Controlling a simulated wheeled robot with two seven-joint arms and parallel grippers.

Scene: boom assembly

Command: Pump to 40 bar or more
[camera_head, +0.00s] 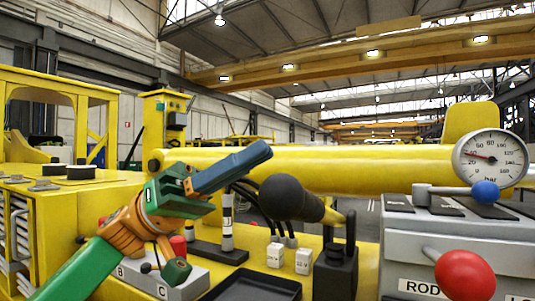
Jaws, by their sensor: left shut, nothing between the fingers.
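A round white pressure gauge (490,158) marked bar stands at the right; its red needle points left to the low part of the scale, and I cannot read the exact value. A lever with a big black rounded grip (290,198) and a yellowish shaft slants towards me in the middle. It seems to belong to the black block (336,272) below it. My left gripper (256,155), with blue fingers on a green and orange arm, is shut and empty. In the picture it is up and left of the black grip, apart from it. My right gripper is not in view.
A grey valve box (460,238) at the right bears a blue-knobbed lever (485,191) and a red-knobbed lever (465,275) by a ROD label. A yellow boom (370,170) crosses behind. A black tray (252,286) and small white blocks (303,260) lie at the front.

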